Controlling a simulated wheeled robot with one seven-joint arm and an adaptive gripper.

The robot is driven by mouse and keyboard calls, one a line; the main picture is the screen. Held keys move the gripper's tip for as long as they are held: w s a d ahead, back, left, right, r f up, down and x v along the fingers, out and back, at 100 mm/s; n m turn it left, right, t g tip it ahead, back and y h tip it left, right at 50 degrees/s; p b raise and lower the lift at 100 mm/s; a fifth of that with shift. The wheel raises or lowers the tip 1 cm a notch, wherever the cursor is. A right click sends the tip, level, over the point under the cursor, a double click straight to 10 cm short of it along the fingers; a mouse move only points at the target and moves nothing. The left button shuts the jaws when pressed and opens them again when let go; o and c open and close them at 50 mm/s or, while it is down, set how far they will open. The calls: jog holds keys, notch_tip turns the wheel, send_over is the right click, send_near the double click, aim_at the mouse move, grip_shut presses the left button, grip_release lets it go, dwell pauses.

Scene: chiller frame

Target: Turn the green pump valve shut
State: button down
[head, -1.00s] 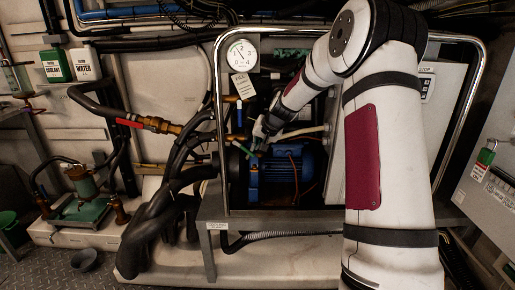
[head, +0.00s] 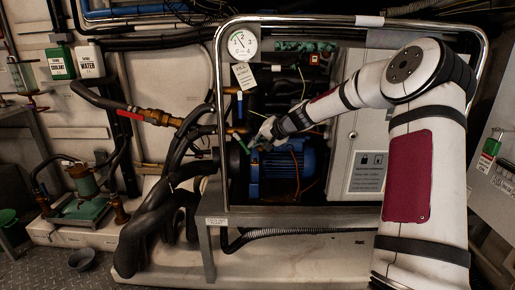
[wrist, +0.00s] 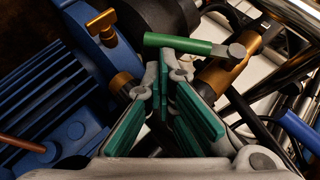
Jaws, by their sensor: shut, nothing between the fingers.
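The green valve handle (wrist: 185,43) is a short bar on a grey hub in the wrist view. It reaches left from the hub, at an angle to the brass pipe (wrist: 218,74). In the head view the green handle (head: 238,142) is small, left of the blue pump motor (head: 280,172). My gripper (wrist: 169,68) has its teal-padded fingers drawn together and empty. Its tips lie just below the handle in the wrist view; I cannot tell whether they touch it. My gripper (head: 258,140) is beside the handle in the head view.
A blue handle (wrist: 300,130) is close on the right in the wrist view. A brass T-piece (wrist: 102,25) stands by the motor. A chrome rail (head: 221,110) frames the bay. Black hoses (head: 160,215) and a red-handled valve (head: 130,115) are to the left.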

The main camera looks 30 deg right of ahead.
aim_at(249, 150)
jog(key=shift+w+a+f+b, duration=0.1)
jog(key=shift+w+f+b, duration=0.05)
jog(key=shift+f+b, duration=0.25)
jog(key=shift+w+a+f+b, duration=0.3)
jog(key=shift+a+f+b, duration=0.25)
jog(key=shift+b, duration=0.75)
jog(key=shift+w+a+f+b, duration=0.3)
jog(key=shift+f+b, duration=0.4)
jog(key=shift+b, duration=0.6)
jog(key=shift+a, duration=0.1)
